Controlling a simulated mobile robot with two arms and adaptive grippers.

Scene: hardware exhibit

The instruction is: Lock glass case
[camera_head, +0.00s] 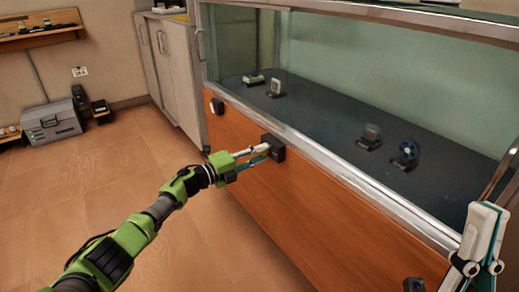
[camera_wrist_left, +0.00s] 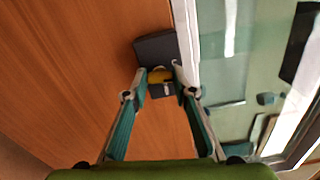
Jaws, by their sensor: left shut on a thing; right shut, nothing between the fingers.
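The glass case (camera_head: 330,60) has a wood front panel (camera_head: 330,210) and a metal lower rail. A black block (camera_head: 278,147) is fixed on the panel just under the rail; it also shows in the left wrist view (camera_wrist_left: 157,46). My left gripper (camera_head: 266,153) reaches this block. In the left wrist view, its fingers (camera_wrist_left: 160,86) are shut on a small yellow and dark piece, which looks like a padlock (camera_wrist_left: 160,76), right against the block. Whether its shackle is closed cannot be told. My right gripper (camera_head: 488,212) is shut and empty at the right edge, fingers pointing up.
Several small exhibits, such as a blue round one (camera_head: 407,152), stand on the dark floor inside the case. A grey toolbox (camera_head: 52,122) stands by the wall. The wooden floor at left is clear.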

